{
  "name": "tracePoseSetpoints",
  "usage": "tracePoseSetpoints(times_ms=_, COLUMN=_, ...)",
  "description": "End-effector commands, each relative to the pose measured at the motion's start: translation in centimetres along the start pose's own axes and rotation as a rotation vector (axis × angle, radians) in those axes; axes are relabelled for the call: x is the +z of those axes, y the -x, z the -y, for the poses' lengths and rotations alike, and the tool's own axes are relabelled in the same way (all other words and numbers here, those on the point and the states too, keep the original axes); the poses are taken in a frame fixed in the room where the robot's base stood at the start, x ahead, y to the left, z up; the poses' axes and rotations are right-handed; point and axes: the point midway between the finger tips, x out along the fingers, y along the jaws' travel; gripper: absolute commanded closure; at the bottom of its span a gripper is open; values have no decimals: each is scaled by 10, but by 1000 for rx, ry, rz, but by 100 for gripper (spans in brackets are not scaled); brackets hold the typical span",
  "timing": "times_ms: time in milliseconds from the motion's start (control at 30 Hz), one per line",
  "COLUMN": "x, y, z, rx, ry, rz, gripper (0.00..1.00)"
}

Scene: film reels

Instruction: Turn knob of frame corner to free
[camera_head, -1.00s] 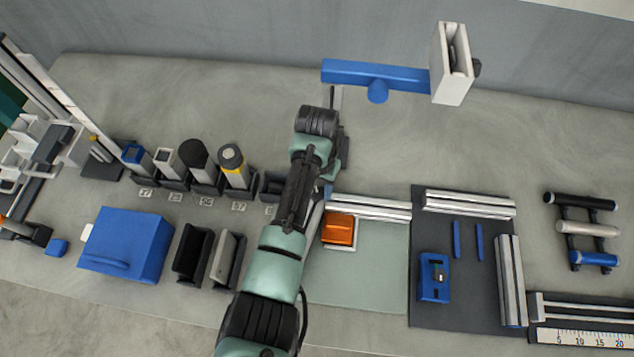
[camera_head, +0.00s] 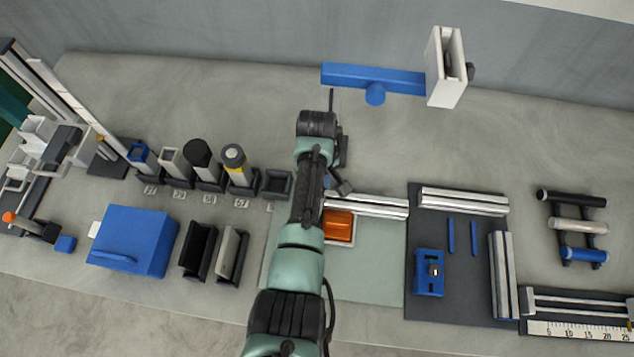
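My arm reaches up the middle of the bench, and its wrist (camera_head: 318,124) hides what lies under it. A dark tip of my gripper (camera_head: 342,186) shows just right of the arm, near the left end of a silver rail pair (camera_head: 368,204); its fingers are too small and covered to read. A small blue block with a metallic knob (camera_head: 430,272) lies on a dark mat (camera_head: 470,309), well to the right of my gripper. I cannot tell for sure which piece is the frame corner, nor how its knob is turned.
An orange block (camera_head: 339,226) sits on a pale green mat (camera_head: 370,275). More silver rails (camera_head: 463,200) lie on the dark mat. A blue box (camera_head: 132,242) and several holders (camera_head: 205,180) stand left.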

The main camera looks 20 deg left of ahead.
Motion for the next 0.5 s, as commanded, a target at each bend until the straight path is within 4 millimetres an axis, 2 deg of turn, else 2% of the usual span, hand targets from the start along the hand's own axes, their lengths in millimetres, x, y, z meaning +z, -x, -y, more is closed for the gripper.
tracePoseSetpoints(times_ms=500, x=-1, y=2, z=-1, rx=2, ry=491, rz=-4, gripper=100)
